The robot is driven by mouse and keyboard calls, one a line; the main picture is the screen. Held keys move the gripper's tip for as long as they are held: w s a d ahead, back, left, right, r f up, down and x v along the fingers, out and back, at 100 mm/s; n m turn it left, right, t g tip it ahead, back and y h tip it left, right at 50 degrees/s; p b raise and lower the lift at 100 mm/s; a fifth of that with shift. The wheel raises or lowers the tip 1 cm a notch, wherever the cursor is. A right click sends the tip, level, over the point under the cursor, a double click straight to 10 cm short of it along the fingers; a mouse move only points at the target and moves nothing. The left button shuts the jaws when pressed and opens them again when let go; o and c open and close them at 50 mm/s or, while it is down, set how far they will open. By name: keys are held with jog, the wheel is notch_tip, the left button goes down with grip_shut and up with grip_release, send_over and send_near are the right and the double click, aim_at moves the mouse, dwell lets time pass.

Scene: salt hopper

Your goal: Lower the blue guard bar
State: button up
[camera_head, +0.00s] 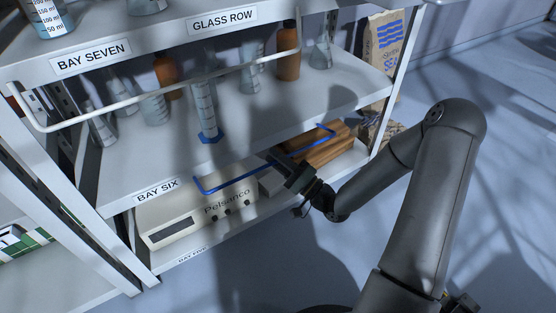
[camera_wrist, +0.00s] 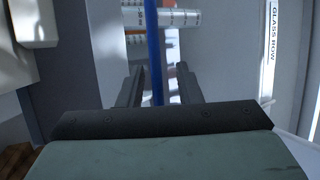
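The blue guard bar (camera_head: 232,183) runs along the front of the Bay Six shelf, with its ends bent back toward the shelf. My gripper (camera_head: 280,166) is at the middle of the bar and hides part of it. In the wrist view the bar (camera_wrist: 154,50) stands upright in the picture between the two fingers of my gripper (camera_wrist: 159,88). The fingers are open, with a visible gap on each side of the bar. I cannot tell how deep the bar sits between them.
A cream Pelsanco device (camera_head: 195,222) and a brown wooden box (camera_head: 322,148) sit behind and below the bar. A white guard bar (camera_head: 140,101) fronts the glassware shelf above, with brown bottles (camera_head: 288,66) and flasks. A paper sack (camera_head: 382,50) stands right. The floor in front is clear.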

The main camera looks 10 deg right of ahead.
jog(key=shift+d, duration=0.1)
jog(key=p+v, duration=0.3)
jog(key=v, duration=1.4)
jog(key=shift+s+d, duration=0.1)
